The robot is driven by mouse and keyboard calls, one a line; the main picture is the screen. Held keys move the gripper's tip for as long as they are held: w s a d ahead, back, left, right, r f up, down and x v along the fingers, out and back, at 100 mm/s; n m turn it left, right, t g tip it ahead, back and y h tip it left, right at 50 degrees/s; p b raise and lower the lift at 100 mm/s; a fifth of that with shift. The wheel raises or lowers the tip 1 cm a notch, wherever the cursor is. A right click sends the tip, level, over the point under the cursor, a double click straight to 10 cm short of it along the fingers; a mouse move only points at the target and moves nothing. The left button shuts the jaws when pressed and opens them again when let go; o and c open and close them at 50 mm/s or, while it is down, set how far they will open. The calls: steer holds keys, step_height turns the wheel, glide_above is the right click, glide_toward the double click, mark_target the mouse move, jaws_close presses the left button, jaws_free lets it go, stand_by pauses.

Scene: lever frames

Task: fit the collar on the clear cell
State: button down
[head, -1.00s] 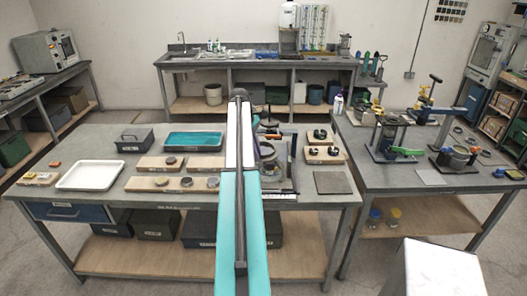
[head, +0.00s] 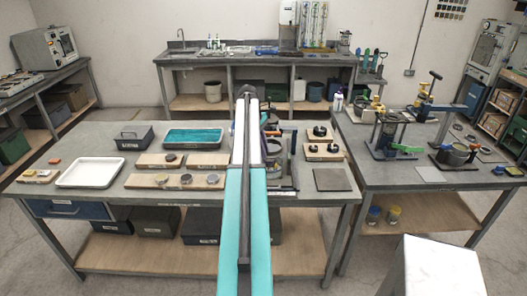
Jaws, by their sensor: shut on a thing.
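My arm (head: 245,190) reaches forward over the middle of the front table. Its far end and my gripper are hidden behind its own links, so I cannot see the jaws or what they hold. A fixture with a grey round body (head: 273,147) and a blue-handled upright (head: 293,141) stands just right of the arm, partly covered by it. I cannot make out the clear cell or tell which part is the collar. Small round metal pieces sit on the wooden boards left of the arm, one on the rear board (head: 170,158) and several on the front board (head: 212,179).
A white tray (head: 91,173), a teal-lined tray (head: 193,138) and a dark box (head: 134,138) stand on the left. Wooden boards with dark knobs (head: 325,150) and a flat dark plate (head: 332,180) lie right of the fixture. Clamps (head: 388,135) crowd the right table.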

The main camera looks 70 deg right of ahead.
steer(key=shift+f+b, duration=1.05)
steer(key=shift+f, duration=0.75)
steer(key=shift+f+b, duration=0.3)
steer(key=shift+f, duration=1.45)
steer(key=shift+w, duration=0.1)
steer(key=shift+f, duration=0.35)
steer(key=c, duration=1.6)
jaws_free()
steer(key=shift+c, duration=0.2)
